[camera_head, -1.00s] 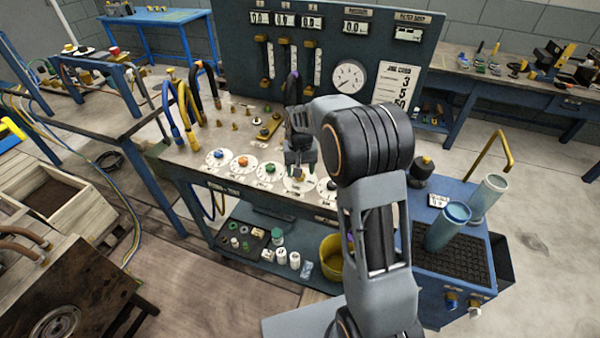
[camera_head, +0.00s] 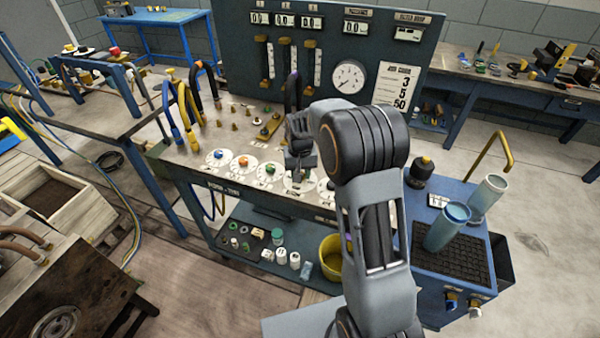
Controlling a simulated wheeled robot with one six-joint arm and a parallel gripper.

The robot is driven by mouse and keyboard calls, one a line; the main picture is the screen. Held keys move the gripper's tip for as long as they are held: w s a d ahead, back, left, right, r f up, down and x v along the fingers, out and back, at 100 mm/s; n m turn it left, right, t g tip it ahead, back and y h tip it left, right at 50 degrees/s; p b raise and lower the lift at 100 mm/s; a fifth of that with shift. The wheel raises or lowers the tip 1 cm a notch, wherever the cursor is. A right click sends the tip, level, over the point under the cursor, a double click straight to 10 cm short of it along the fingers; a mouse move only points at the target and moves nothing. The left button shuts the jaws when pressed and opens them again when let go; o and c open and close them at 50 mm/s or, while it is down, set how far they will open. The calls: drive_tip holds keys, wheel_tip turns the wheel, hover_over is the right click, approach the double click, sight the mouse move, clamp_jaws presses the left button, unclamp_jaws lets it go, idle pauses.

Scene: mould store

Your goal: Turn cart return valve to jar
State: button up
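The cart (camera_head: 225,190) is a blue bench-like unit with a row of round white dials along its front edge. The dials carry a blue knob (camera_head: 218,154), an orange knob (camera_head: 243,160) and a green knob (camera_head: 269,169). My gripper (camera_head: 299,175) points down over a fourth white dial (camera_head: 299,188), right of the green one. The gripper hides that dial's knob, and I cannot tell whether its fingers are open, shut or touching the knob. Another dial (camera_head: 325,190) is partly hidden by my arm on the right. I cannot read which valve is the return valve.
A back panel holds gauges (camera_head: 349,77), flow tubes and readouts. Coloured hoses (camera_head: 185,105) rise at the cart's left. A lower shelf carries small jars (camera_head: 294,261) and a yellow bucket (camera_head: 331,257). A blue side cart (camera_head: 445,290) with two cylinders stands at right.

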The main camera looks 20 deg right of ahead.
drive_tip(key=shift+c, duration=0.9)
drive_tip(key=shift+m, duration=0.3)
drive_tip(key=m, duration=0.8)
drive_tip(key=shift+m, duration=0.3)
drive_tip(key=m, duration=0.8)
drive_tip(key=shift+m, duration=0.5)
